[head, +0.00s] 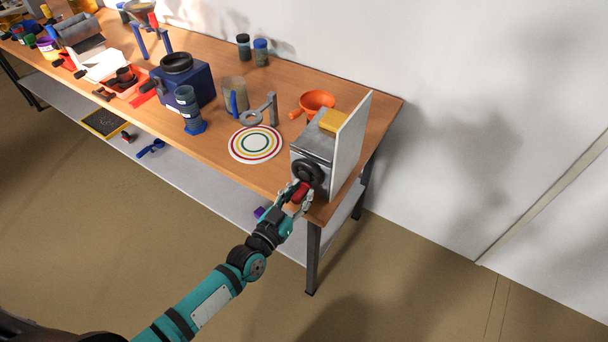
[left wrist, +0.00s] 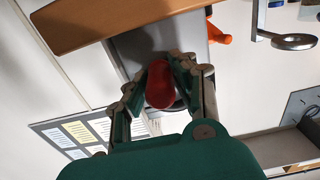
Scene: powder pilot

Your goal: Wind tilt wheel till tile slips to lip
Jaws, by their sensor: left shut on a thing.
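The tilt device stands at the right end of the bench, a grey box with a metal top plate (head: 313,146) and a white upright panel (head: 351,138). A yellow tile (head: 333,121) lies on the far part of the plate, against the panel, away from the near edge. The black tilt wheel (head: 309,171) is on the front face. Its red handle (head: 301,192) is held by my left gripper (head: 298,195). In the left wrist view the red handle (left wrist: 160,85) sits between both fingers of the left gripper (left wrist: 158,80); most of the wheel is hidden there.
A round target mat (head: 255,145), a ring stand (head: 262,115) and an orange funnel (head: 317,101) are left of and behind the device. A blue machine (head: 190,85) and more items crowd the bench farther left. Open floor lies in front.

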